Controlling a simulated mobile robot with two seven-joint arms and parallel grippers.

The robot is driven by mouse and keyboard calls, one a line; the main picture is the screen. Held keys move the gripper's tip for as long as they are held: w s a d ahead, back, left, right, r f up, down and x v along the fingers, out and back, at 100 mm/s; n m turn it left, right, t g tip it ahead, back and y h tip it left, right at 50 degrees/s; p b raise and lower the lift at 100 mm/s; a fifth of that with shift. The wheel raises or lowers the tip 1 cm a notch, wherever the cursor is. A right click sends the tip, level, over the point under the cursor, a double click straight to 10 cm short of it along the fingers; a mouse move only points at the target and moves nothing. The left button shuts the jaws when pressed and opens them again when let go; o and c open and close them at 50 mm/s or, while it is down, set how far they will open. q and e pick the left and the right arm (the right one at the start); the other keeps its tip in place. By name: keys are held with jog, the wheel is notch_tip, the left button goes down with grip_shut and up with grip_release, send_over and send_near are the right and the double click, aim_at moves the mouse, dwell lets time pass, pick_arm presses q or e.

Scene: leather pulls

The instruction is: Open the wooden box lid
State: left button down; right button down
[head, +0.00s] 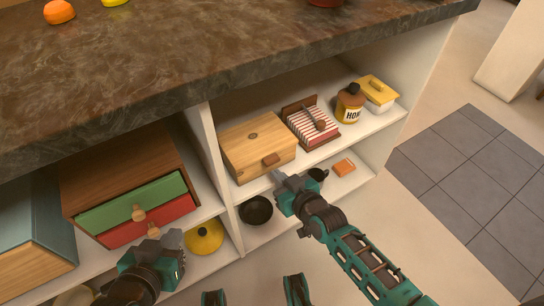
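The wooden box (245,135) sits on the upper shelf under the counter, with its lid down. A small brown leather pull (271,159) hangs at its front edge. My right gripper (281,178) is in front of the shelf, just below and right of the pull, apart from it as far as I can see. Its fingers are small and seen from behind, so their opening is unclear. My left gripper (170,238) is low at the left, in front of the drawers and away from the box. Its finger opening is also unclear.
A striped-card holder (312,122), a honey jar (349,103) and a yellow-lidded container (377,92) stand right of the box. A divider (210,150) is left of it. The thick counter edge (250,75) overhangs above. Black bowl (256,210) and yellow lid (204,237) are below.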

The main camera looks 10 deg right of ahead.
jog(key=shift+w, duration=0.1)
jog(key=shift+w+a+b, duration=0.15)
jog(key=shift+w+a, duration=0.05)
jog(key=shift+w, duration=0.3)
jog(key=shift+w+a+b, duration=0.15)
jog(key=shift+w+a, duration=0.05)
jog(key=shift+w, duration=0.25)
jog(key=shift+s+d+p, duration=0.1)
jog(key=shift+s+p, duration=0.1)
jog(key=shift+p, duration=0.1)
jog(key=shift+r, duration=0.15)
